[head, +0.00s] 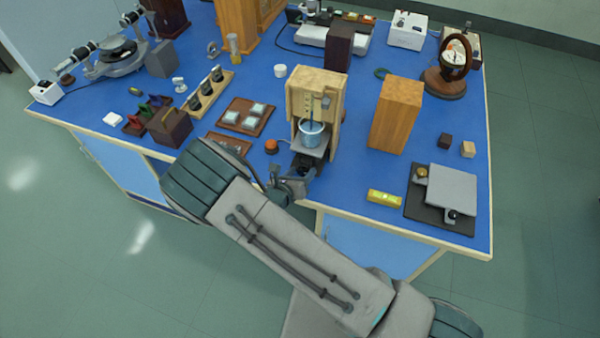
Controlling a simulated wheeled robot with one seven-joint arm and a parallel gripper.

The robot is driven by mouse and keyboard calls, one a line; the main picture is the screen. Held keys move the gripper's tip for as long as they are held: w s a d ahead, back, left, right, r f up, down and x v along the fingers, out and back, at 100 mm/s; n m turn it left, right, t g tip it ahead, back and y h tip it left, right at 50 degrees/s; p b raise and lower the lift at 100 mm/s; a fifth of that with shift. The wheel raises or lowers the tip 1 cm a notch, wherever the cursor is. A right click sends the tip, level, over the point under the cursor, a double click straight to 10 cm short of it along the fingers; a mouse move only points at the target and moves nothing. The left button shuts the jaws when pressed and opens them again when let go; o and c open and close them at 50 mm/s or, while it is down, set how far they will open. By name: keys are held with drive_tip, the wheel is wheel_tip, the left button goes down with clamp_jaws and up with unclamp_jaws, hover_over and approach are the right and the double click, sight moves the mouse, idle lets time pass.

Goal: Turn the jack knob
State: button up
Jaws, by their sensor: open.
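A small jack with a light grey top plate (309,152) stands at the open front of a pale wooden housing (299,98). A blue-grey beaker (311,136) sits on the plate. The jack's dark lower part (306,162) shows just below the plate. Its knob cannot be made out clearly, being small and close to my gripper. My gripper (301,177) is open at the table's front edge, just in front of and below the jack. Whether its fingers touch the knob or stand around it cannot be told. My arm reaches in from the lower right.
An orange-brown wooden block (396,115) stands right of the housing. A yellow level (384,198) and a grey plate on a black base (452,190) lie at the front right. A small orange-topped object (271,146) and a brown tray (233,128) stand to the left.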

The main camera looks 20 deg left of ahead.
drive_tip(key=c, duration=1)
drive_tip(key=shift+f+m+b, duration=0.1)
drive_tip(key=shift+m+b, duration=0.2)
drive_tip(key=shift+b, duration=0.3)
drive_tip(key=m+y+b, duration=0.1)
drive_tip(key=b, duration=0.2)
drive_tip(key=shift+d+f, duration=0.1)
drive_tip(key=shift+f, duration=0.1)
drive_tip(key=m+y+b, duration=0.1)
drive_tip(key=m+b, duration=0.1)
drive_tip(key=b, duration=0.3)
drive_tip(key=shift+d+y+b, duration=0.1)
drive_tip(key=shift+y+b, duration=0.2)
drive_tip(key=shift+y, duration=0.1)
drive_tip(key=m+y+b, duration=0.1)
drive_tip(key=b, duration=0.3)
drive_tip(key=m+b, duration=0.1)
drive_tip(key=b, duration=0.3)
drive_tip(key=shift+d+m+t+y, duration=0.15)
drive_tip(key=shift+m+t+y, duration=0.15)
drive_tip(key=shift+m+y, duration=0.1)
drive_tip(key=b, duration=0.2)
drive_tip(key=shift+r+m+y+b, duration=0.1)
drive_tip(key=shift+m+y+b, duration=0.2)
drive_tip(key=shift+m, duration=0.1)
drive_tip(key=shift+r+b, duration=0.15)
drive_tip(key=shift+b, duration=0.45)
